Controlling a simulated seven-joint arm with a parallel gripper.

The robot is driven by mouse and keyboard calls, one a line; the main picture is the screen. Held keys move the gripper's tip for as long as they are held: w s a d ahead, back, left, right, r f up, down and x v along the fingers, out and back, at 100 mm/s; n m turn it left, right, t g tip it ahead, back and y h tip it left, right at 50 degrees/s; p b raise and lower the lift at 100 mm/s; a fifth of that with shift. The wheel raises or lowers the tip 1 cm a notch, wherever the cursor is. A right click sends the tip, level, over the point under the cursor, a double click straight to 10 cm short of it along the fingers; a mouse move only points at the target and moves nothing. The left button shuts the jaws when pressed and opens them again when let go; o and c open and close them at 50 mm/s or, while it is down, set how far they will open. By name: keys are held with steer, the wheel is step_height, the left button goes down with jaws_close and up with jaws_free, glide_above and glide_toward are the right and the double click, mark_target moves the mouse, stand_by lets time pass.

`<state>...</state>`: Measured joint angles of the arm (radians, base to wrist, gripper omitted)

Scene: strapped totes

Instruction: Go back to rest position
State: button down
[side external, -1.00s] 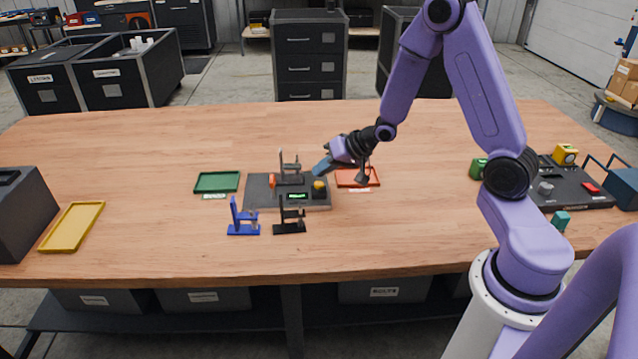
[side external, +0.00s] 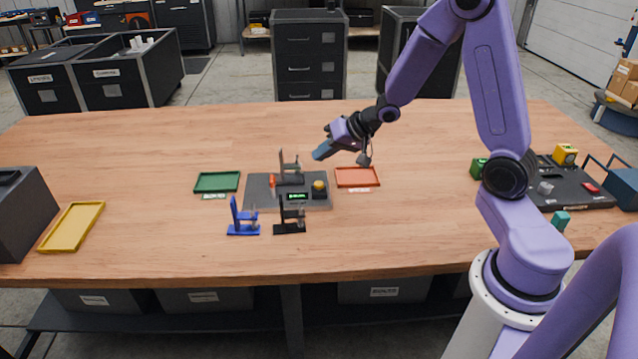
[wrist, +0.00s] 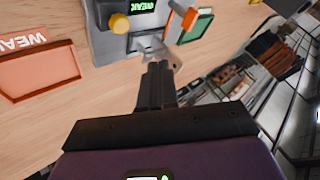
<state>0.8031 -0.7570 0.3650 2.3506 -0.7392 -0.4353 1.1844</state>
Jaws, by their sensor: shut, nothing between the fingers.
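My gripper (side external: 321,154) is above the table, over the gap between the grey test station and the red tray, with nothing in it. Its fingers are together, and they also show in the wrist view (wrist: 158,75). The grey station (side external: 262,190) has a dark upright fixture, a yellow knob (side external: 319,186) and a green-lit display (side external: 298,196). In the wrist view, the station's face (wrist: 107,45) is ahead of the fingertips.
A red tray (side external: 357,177) lies right of the station, a green tray (side external: 217,182) left of it. Blue (side external: 243,229) and black (side external: 290,227) stands are in front. A yellow tray (side external: 72,227) is far left. A dark panel (side external: 570,192) is at right. The back of the table is clear.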

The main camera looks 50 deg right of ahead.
steer(key=shift+s+a+r, duration=0.1)
steer(key=shift+s+a, duration=0.05)
steer(key=shift+a, duration=0.2)
steer(key=s+a+r+n+g+h, duration=0.1)
steer(key=s+a+r+n+g, duration=0.2)
steer(key=s+a+n, duration=0.65)
steer(key=s+r+n+g+h, duration=0.1)
steer(key=s+r+n+g, duration=0.2)
steer(key=s, duration=1.9)
steer(key=a+n+g, duration=0.1)
steer(key=n+g, duration=0.1)
steer(key=n, duration=0.3)
steer(key=shift+s+h, duration=0.4)
